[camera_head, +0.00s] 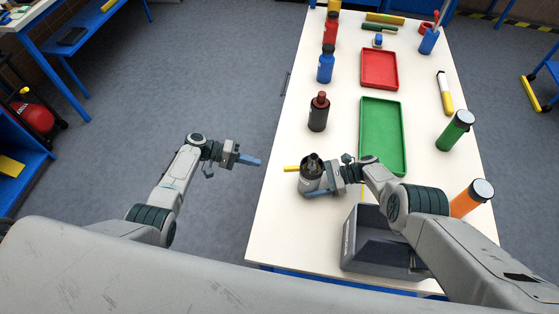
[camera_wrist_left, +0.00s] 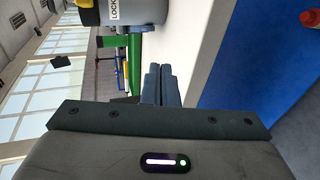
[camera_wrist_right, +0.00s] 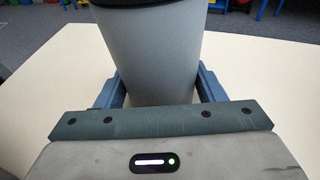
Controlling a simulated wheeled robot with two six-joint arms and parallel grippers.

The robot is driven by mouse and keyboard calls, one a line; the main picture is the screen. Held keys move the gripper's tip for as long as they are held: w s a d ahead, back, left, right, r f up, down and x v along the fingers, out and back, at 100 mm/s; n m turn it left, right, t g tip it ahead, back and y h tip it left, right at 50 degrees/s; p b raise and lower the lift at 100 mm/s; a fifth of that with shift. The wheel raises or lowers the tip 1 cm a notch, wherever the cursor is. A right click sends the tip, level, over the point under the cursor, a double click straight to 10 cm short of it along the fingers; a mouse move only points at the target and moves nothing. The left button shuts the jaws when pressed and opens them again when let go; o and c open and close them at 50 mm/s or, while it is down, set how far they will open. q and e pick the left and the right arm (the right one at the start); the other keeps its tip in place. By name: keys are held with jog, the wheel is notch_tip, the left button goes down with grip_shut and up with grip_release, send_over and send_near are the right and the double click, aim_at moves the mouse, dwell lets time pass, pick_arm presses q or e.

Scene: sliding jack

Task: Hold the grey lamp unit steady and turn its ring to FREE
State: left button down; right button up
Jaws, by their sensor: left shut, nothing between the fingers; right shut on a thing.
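The grey lamp unit (camera_head: 311,184) stands near the left edge of the white table, with a dark top and a yellow bar (camera_head: 291,168) sticking out to the left. My right gripper (camera_head: 318,191) is shut on its grey body, which fills the space between the fingers in the right wrist view (camera_wrist_right: 158,55). My left gripper (camera_head: 250,160) is shut and empty, left of the bar and beyond the table edge. In the left wrist view its fingers (camera_wrist_left: 158,84) are together, and part of the unit (camera_wrist_left: 135,12) shows with lettering starting "LOCK". The rest of the lettering is cut off.
A grey open bin (camera_head: 365,254) stands at the table's near side. A dark bottle (camera_head: 318,114) stands behind the unit, a green tray (camera_head: 383,135) behind right. Green (camera_head: 451,134) and orange (camera_head: 466,201) cylinders stand at right.

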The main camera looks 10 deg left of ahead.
pick_arm(q)
notch_tip(320, 180, up, 7)
jog(key=a+h, duration=0.1)
jog(key=h, duration=0.2)
jog(key=s+d, duration=0.2)
jog(key=d, duration=0.9)
jog(key=shift+s+m+g+h, duration=0.3)
jog(key=shift+s+m+g, duration=0.1)
jog(key=shift+s+t, duration=0.15)
jog(key=shift+t, duration=0.15)
jog(key=shift+s+n+t, duration=0.2)
jog(key=shift+n+t, duration=0.1)
jog(key=shift+n, duration=0.1)
